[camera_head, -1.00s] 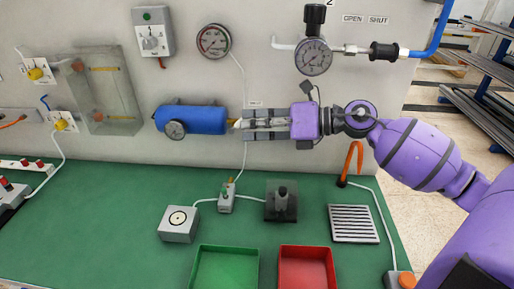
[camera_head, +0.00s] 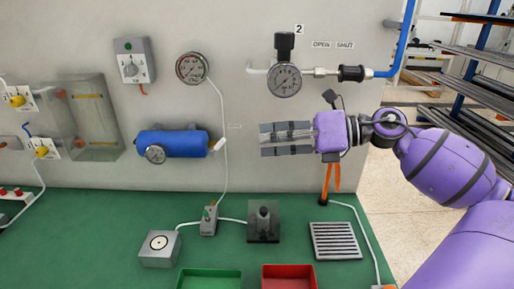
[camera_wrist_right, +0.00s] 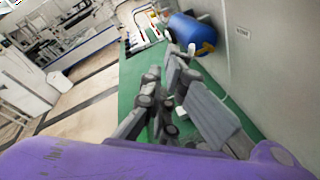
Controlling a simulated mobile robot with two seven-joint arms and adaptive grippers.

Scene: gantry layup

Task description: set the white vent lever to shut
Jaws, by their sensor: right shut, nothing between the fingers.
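The white vent lever (camera_head: 219,144) is at the right end of the blue tank (camera_head: 172,144) on the wall and slants up to the right. A small label (camera_head: 235,126) beside it is too small to read. My right gripper (camera_head: 262,139) is shut and empty, pointing left, to the right of the lever with a gap between them. In the right wrist view the gripper's fingers (camera_wrist_right: 165,98) show close up, with the blue tank (camera_wrist_right: 190,29) beyond them. My left gripper is not in view.
OPEN (camera_head: 321,44) and SHUT (camera_head: 345,45) labels are above a pipe with a gauge (camera_head: 285,80). Another gauge (camera_head: 191,68) hangs above the tank, its hose running down near the lever. The green bench (camera_head: 80,240) below holds a grey box (camera_head: 160,248) and trays.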

